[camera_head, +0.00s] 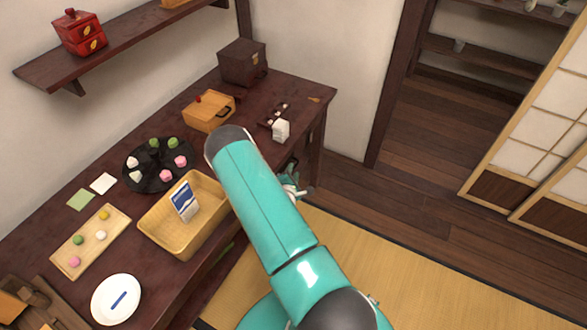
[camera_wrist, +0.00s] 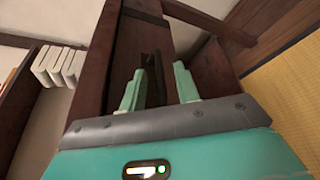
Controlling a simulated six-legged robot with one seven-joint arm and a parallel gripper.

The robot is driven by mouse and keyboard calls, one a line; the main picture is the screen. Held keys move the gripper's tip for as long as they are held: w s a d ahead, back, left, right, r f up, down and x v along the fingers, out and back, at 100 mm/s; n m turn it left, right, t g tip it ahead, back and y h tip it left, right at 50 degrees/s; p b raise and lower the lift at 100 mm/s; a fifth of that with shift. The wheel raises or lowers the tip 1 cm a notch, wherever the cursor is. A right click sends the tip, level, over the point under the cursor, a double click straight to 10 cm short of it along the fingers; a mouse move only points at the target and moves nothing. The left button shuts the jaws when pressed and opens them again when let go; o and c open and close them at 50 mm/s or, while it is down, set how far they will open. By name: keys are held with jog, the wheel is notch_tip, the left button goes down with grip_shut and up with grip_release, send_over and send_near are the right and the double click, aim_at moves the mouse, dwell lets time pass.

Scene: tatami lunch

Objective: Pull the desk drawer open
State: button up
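The desk (camera_head: 105,170) is dark reddish wood and runs along the wall in the head view. In the wrist view the drawer front (camera_wrist: 127,65) is a dark brown panel framed by the desk's wood. A dark upright handle (camera_wrist: 153,72) stands out from it. My gripper (camera_wrist: 160,85) is open, with one pale green finger on each side of the handle. I see a gap to the right finger; whether the left finger touches the handle I cannot tell. In the head view my gripper (camera_head: 291,185) is beside the desk's right end, partly behind my arm. The drawer front is hidden there.
White blocks (camera_wrist: 55,65) show at the wrist view's left. Tatami floor (camera_head: 410,280) lies open beside the desk.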

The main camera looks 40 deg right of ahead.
jog(key=shift+x, duration=1.5)
grip_shut()
jog(key=shift+s, duration=0.1)
